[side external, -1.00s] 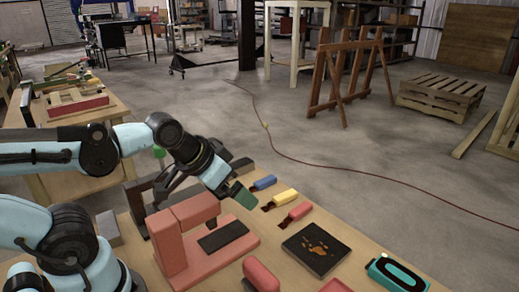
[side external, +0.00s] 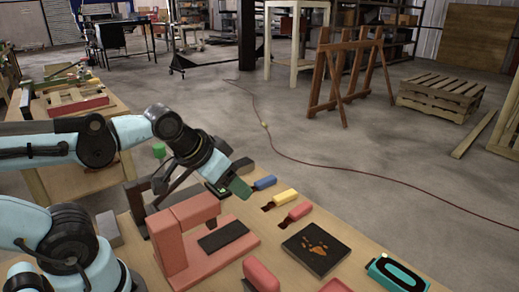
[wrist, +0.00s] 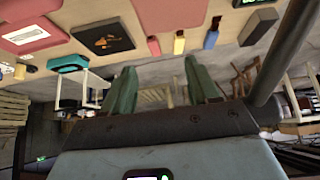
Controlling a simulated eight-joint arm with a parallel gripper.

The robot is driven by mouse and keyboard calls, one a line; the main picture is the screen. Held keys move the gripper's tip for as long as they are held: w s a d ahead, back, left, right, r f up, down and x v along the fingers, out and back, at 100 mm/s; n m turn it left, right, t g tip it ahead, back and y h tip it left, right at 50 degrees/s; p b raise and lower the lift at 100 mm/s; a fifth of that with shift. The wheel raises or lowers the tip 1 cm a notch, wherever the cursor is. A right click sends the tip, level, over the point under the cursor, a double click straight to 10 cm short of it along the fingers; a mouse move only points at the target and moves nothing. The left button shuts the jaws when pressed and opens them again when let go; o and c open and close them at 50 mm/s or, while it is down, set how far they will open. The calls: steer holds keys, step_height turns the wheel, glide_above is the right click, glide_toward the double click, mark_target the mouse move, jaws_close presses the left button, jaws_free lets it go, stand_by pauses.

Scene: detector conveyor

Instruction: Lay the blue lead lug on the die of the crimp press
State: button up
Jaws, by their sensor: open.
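The blue lead lug (side external: 264,183) lies on the table with a dark end toward the left, at the far end of a row of lugs. It also shows in the wrist view (wrist: 211,39), beyond the right finger. My gripper (side external: 240,187) has green fingers and hangs just left of the blue lug in the side view, apart from it. In the wrist view the fingers (wrist: 161,85) are spread with nothing between them. A pink C-shaped frame (side external: 180,240), apparently the press, stands left of the lugs with a dark flat pad (side external: 222,236) on its base. The pad is bare.
A yellow lug (side external: 286,198) and a red lug (side external: 299,211) lie beside the blue one. A dark stained plate (side external: 316,248) and a teal-rimmed device (side external: 397,273) are nearer the front. A dark frame (side external: 138,202) stands behind the pink one. A grey block (wrist: 258,27) lies near the blue lug.

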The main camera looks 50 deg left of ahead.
step_height(320, 180, up, 10)
steer(key=w+a+r+g, duration=0.2)
steer(key=w+a+r, duration=0.1)
steer(key=w+r, duration=0.25)
steer(key=g, duration=0.5)
glide_above(264, 180)
steer(key=f, duration=2.4)
steer(key=shift+w+a+f, duration=0.2)
steer(key=shift+w+a, duration=0.05)
steer(key=shift+a, duration=0.1)
steer(key=shift+s+d+f, duration=0.1)
steer(key=shift+f, duration=0.85)
steer(key=shift+s+d+f, duration=0.15)
steer(key=shift+f, duration=0.85)
steer(key=shift+s+d+f, duration=0.1)
steer(key=shift+f, duration=0.85)
jaws_close()
